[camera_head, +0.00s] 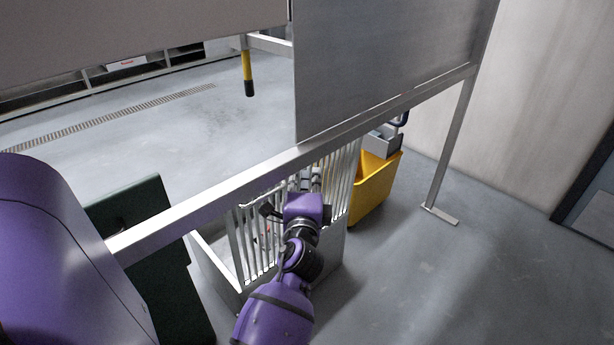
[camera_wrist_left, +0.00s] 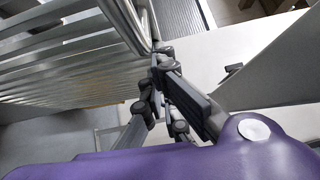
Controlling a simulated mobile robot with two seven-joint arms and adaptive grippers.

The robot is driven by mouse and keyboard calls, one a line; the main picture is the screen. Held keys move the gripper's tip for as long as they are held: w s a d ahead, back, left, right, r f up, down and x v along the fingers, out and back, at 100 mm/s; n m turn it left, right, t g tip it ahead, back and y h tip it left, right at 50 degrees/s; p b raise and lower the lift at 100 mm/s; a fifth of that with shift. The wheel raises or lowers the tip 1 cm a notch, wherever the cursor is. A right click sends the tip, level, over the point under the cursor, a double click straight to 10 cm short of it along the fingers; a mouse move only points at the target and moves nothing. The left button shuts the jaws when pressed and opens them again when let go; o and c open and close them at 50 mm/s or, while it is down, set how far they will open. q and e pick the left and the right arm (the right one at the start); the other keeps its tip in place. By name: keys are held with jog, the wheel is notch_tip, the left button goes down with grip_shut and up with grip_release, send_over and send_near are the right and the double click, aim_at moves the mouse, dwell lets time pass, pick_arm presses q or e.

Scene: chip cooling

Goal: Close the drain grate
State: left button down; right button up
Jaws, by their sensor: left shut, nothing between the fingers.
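The drain grate (camera_head: 247,248) is a panel of pale metal bars standing upright or steeply tilted at a metal basin (camera_head: 216,262) below the frame's crossbar. Its bars also fill the upper left of the left wrist view (camera_wrist_left: 75,65). My left gripper (camera_head: 310,180) is at the upper part of the grate, near its top rail, and hides some of the middle bars. In the left wrist view the dark fingers (camera_wrist_left: 158,68) are shut and empty, close beside a bent metal rod at the bars' end. I cannot tell whether they touch it. My right gripper is out of view.
The floor at the right (camera_head: 480,270) is clear.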

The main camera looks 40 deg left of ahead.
pick_arm(q)
jog(key=w+a+f+n+g+h+p, duration=0.1)
jog(key=a+p, duration=0.3)
jog(key=a, duration=0.8)
jog(key=a+f+n+h+p, duration=0.1)
jog(key=a+p, duration=0.3)
jog(key=a, duration=0.8)
jog(key=shift+w+n+g+p, duration=0.35)
jog(key=shift+w+n+g, duration=0.05)
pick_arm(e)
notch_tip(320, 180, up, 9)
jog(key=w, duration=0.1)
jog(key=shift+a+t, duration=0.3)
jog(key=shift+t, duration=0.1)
pick_arm(q)
jog(key=shift+f, duration=0.1)
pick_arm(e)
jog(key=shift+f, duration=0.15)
pick_arm(q)
jog(key=v, duration=1.2)
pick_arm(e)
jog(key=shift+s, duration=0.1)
